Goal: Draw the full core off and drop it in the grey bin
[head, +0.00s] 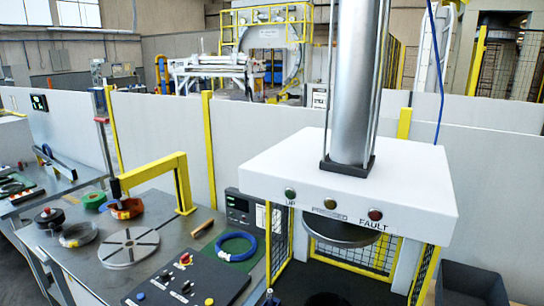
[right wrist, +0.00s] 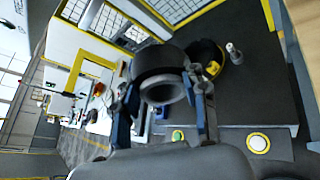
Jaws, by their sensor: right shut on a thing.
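The core (right wrist: 163,90) shows in the right wrist view as a dark cylinder with a grey hollow end facing the camera. My right gripper (right wrist: 164,108) is shut on it, with one blue-backed finger on each side. I cannot tell whether the core's far end touches anything. The grey bin (head: 472,284) stands at the lower right of the head view, partly cut off by the frame edge. Neither gripper shows in the head view, and my left gripper is in no view.
A white press head (head: 345,185) fills the middle right of the head view. The steel bench (head: 75,262) holds a slotted disc (head: 128,247), several coils and a control box (head: 187,282). In the right wrist view, a metal peg (right wrist: 234,54) stands beside a black-and-yellow item (right wrist: 207,58).

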